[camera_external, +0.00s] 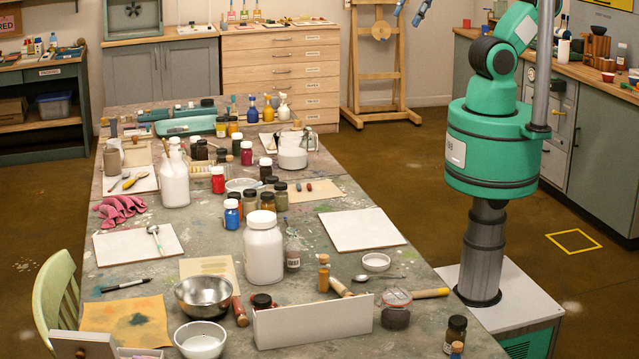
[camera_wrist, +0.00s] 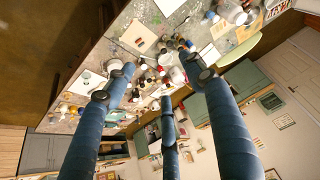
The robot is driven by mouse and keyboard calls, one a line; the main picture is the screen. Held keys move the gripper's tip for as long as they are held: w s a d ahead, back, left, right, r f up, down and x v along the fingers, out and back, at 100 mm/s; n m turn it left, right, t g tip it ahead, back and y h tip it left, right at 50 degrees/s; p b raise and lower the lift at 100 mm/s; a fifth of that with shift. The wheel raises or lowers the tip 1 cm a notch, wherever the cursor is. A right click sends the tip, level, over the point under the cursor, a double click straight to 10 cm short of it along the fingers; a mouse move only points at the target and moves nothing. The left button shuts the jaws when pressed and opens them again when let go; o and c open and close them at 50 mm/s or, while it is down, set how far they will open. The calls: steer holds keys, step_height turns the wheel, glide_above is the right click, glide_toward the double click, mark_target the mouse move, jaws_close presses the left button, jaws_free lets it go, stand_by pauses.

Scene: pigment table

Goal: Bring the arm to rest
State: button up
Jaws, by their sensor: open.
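My gripper (camera_external: 411,9) shows only by its blue fingertips at the top edge of the external view, high above the floor and to the right of the long worktable (camera_external: 365,262). The rest of it is out of the picture. In the wrist view its blue fingers (camera_wrist: 160,76) are spread apart, with nothing between them. The wrist view looks past them at the cluttered table (camera_wrist: 112,55) from a distance, and the fingers touch nothing there. My green arm rises beside the right side of the table.
The table holds a large white jar (camera_external: 263,250), a steel bowl (camera_external: 203,295), a white tile (camera_external: 362,230), a pink cloth (camera_external: 120,209) and several pigment jars. A wooden easel (camera_external: 380,70) stands behind. A counter (camera_external: 600,150) lines the right wall. The floor between has free room.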

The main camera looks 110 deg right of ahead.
steer(key=shift+s+f, duration=0.1)
steer(key=shift+f, duration=0.05)
step_height(320, 180, down, 5)
steer(key=b, duration=0.5)
stand_by(0.3)
